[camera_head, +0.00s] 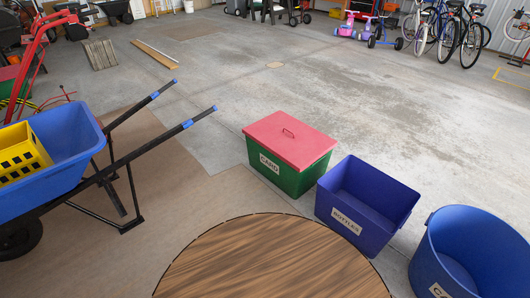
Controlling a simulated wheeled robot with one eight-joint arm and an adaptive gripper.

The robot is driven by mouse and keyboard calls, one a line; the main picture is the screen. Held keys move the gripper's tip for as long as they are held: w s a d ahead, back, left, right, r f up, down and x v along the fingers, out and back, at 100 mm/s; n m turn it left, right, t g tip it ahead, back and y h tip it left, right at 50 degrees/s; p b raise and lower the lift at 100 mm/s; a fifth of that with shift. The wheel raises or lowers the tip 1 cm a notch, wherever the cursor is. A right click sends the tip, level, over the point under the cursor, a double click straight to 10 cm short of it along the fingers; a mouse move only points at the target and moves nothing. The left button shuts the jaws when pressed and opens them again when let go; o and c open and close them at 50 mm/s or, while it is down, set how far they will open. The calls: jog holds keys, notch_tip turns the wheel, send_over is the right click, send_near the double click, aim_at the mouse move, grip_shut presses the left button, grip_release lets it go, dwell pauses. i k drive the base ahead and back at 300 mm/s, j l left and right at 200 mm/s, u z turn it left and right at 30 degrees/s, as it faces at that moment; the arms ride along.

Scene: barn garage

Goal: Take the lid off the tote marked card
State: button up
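The tote marked CARD (285,178) is a green box on the concrete floor, right of the picture's middle. Its flat red lid (275,145) sits on top and covers the opening. The white CARD label is on the tote's front left side. My gripper is not in view.
An open blue tote marked BOTTLES (345,205) stands right of the green tote, then a round blue tub (432,255). A round wooden surface (275,265) fills the bottom. A blue wheelbarrow (65,150) holding a yellow crate (22,155) is at left. Floor behind the totes is clear.

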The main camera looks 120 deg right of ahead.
aim_at(299, 145)
jog(key=z, duration=4.4)
jog(key=i+j+z, duration=0.25)
jog(key=i+j, duration=0.55)
jog(key=i+j+z, duration=0.25)
jog(key=i+j, duration=0.65)
